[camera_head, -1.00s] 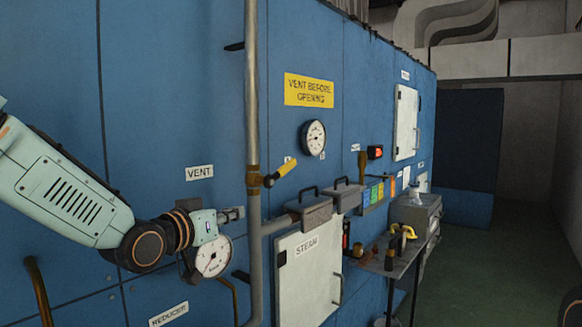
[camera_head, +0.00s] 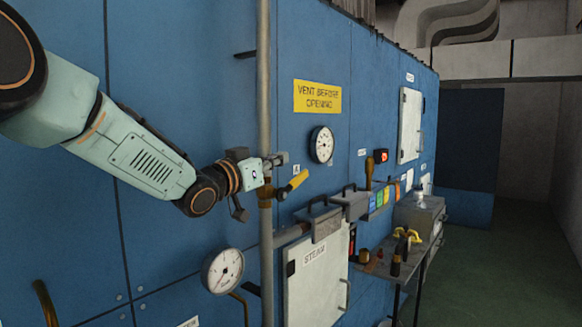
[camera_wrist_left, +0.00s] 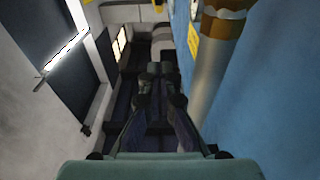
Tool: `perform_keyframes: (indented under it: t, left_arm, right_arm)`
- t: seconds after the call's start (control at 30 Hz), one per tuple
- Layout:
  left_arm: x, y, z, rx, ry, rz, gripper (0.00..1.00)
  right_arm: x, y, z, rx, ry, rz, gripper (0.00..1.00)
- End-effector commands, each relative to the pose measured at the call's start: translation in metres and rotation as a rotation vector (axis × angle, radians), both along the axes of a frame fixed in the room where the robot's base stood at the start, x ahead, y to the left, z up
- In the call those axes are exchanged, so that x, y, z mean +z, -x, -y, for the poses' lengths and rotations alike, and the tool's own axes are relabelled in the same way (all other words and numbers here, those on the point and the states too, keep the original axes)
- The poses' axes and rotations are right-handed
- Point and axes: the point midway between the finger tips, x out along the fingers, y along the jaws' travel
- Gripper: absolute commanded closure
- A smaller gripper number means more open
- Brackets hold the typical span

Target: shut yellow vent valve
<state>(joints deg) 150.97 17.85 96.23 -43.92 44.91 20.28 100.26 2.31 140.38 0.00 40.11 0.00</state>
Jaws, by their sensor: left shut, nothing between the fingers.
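The yellow-handled vent valve (camera_head: 294,184) sits on the vertical pipe in front of the blue wall. Its yellow lever slants up and to the right from the brass body. My left gripper (camera_head: 279,160) is shut and empty, at the pipe just above the valve body and to the upper left of the lever. Whether it touches the pipe or valve, I cannot tell. In the left wrist view my shut fingers (camera_wrist_left: 158,80) point away, with the grey pipe (camera_wrist_left: 212,75) and its brass fitting (camera_wrist_left: 222,22) to their right. My right gripper is not in view.
The vertical pipe (camera_head: 264,80) runs close to my left gripper. A gauge (camera_head: 223,271) is below my forearm, another gauge (camera_head: 321,144) is right of the pipe. The STEAM door (camera_head: 314,285) and a shelf (camera_head: 385,262) with tools lie lower right. The aisle floor (camera_head: 485,275) is clear.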

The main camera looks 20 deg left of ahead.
Motion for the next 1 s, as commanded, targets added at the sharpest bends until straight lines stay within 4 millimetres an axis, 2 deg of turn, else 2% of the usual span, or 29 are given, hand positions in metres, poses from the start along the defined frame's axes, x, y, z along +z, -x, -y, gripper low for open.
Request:
perform_keyframes:
  t: [0.2, 0.33, 0.5, 1.0]
  left_arm:
    - [0.005, -0.035, 0.015, -0.006, -0.003, -0.001, 1.00]
    - [-0.017, -0.041, 0.015, -0.004, 0.000, -0.005, 1.00]
    - [-0.030, -0.046, 0.015, -0.004, 0.000, -0.001, 1.00]
    - [-0.035, -0.047, 0.016, -0.004, 0.000, 0.000, 1.00]
  right_arm:
    - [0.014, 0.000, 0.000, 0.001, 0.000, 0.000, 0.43]
    - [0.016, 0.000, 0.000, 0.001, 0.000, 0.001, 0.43]
    - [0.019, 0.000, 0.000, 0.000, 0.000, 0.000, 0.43]
    - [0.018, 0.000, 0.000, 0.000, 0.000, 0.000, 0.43]
